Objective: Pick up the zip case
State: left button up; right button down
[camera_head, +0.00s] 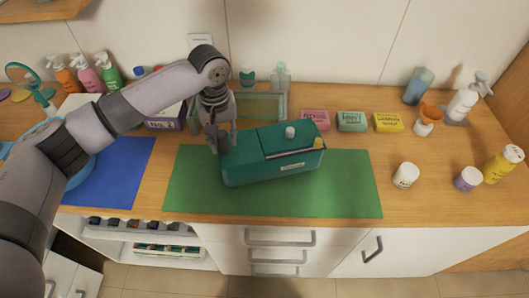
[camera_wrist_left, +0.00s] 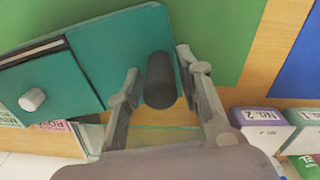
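The zip case is the teal box (camera_head: 270,165) lying on the green mat (camera_head: 345,190), with a white knob (camera_head: 290,132) on its top and a small yellow piece at its right end. My left gripper (camera_head: 222,142) is at the case's left end, pointing down. In the left wrist view, a dark rounded tab (camera_wrist_left: 160,80) at the end of the case (camera_wrist_left: 118,45) lies between the two spread fingers (camera_wrist_left: 160,92). A gap shows between the tab and one finger; whether the other finger touches it, I cannot tell. My right gripper is not in view.
Behind the case stands a glass-framed tray (camera_head: 262,107). Several soap boxes, including a yellow one (camera_head: 388,122), line the back right. A white jar (camera_head: 405,176) stands right of the mat. A purple-and-white box (camera_head: 165,117) and blue mat (camera_head: 115,172) are left.

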pick_arm(q)
grip_shut()
jog(key=shift+r, duration=0.1)
dwell(0.6)
